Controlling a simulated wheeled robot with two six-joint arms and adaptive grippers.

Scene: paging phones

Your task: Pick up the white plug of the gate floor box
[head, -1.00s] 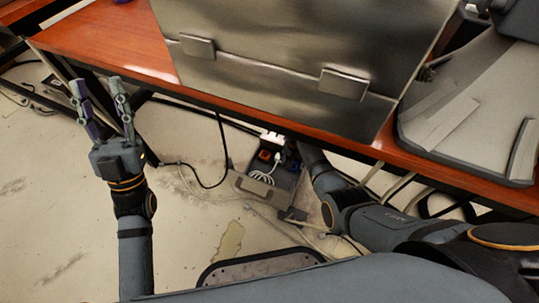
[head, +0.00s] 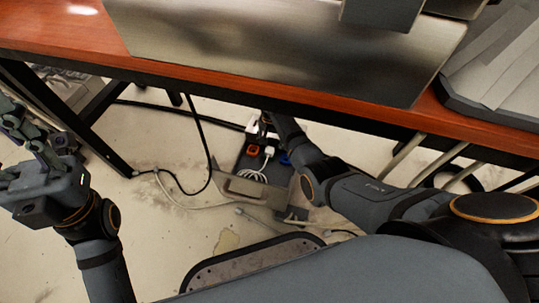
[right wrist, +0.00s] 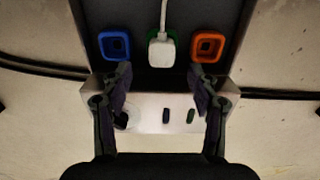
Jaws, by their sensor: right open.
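The gate floor box (head: 248,163) is a dark open box on the floor beneath the table edge. Its white plug (head: 268,152) sits in the middle, between an orange socket (head: 253,150) and a blue one (head: 285,158). In the right wrist view the white plug (right wrist: 162,51) stands in a green-rimmed socket, its white cord running up. My right gripper (right wrist: 160,76) is open and empty, its fingers apart on either side of a line below the plug. My left gripper (head: 14,135) is open and empty at the left edge.
A white panel with dark slots (right wrist: 163,112) lies between the right fingers. Black cables (head: 205,160) and pale cables run over the floor. A dark-rimmed floor plate (head: 250,262) lies nearer me.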

